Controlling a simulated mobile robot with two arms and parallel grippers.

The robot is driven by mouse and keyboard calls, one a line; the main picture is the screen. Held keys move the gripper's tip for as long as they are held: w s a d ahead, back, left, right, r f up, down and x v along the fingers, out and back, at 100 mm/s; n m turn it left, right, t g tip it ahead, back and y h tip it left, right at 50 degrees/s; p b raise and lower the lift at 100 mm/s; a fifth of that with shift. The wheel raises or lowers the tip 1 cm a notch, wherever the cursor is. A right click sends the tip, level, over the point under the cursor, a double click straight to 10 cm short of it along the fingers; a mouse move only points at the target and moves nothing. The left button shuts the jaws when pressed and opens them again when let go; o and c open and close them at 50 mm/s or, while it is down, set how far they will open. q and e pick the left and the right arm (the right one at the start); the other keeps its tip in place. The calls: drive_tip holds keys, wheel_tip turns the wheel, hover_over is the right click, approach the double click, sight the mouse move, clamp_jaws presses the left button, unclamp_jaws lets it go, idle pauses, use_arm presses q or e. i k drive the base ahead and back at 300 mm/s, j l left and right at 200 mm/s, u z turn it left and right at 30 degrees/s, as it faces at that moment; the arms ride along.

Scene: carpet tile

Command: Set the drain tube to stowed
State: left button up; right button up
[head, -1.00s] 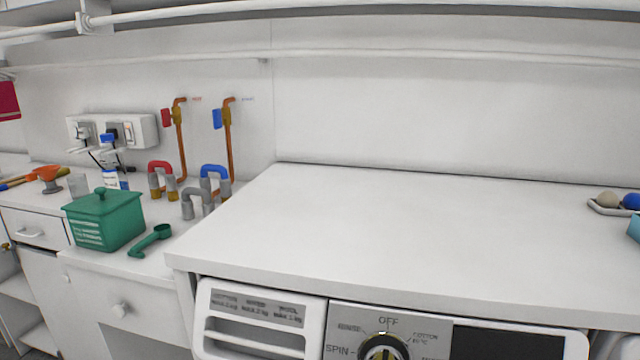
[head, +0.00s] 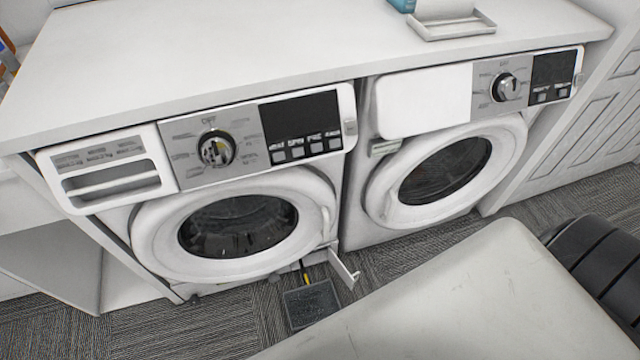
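The left washing machine (head: 290,185) has a small white flap (head: 343,268) swung open at its lower right corner. A thin yellow piece, likely the drain tube (head: 306,276), sticks out beside the flap, over a dark shallow tray (head: 312,306) on the floor. It is small, and its far end is hidden under the machine's front. Neither of my grippers is in view.
A second front-loading machine (head: 425,103) stands to the right. The white worktop (head: 250,45) above carries a small tray (head: 452,27). Grey carpet (head: 225,325) lies in front. A large pale surface, likely my own body, covers the lower right.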

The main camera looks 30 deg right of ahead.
sight(301, 263)
drive_tip(key=k+l+z, duration=0.15)
drive_tip(key=k, duration=0.3)
drive_tip(key=k+l+z, duration=0.2)
drive_tip(key=k, duration=0.25)
